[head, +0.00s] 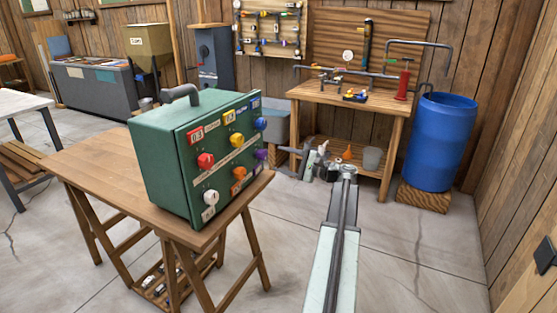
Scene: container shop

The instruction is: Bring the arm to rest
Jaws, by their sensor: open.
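My arm reaches forward from the bottom of the head view, to the right of the wooden trestle table (95,178). My gripper (308,162) is at the arm's far end, turned to the left, and looks small. It is open, with nothing seen between its jaws. It appears in front of the lower part of the workbench, apart from the green box (165,165). That box stands on the trestle table, with a grey handle on top and several coloured knobs on its front.
A wooden workbench (300,92) with pipes and a red pump (403,82) stands at the back. A blue barrel (440,140) stands on a wooden block at right. A grey bucket (372,158) sits on the lower shelf. Concrete floor (400,255) is clear right of my arm.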

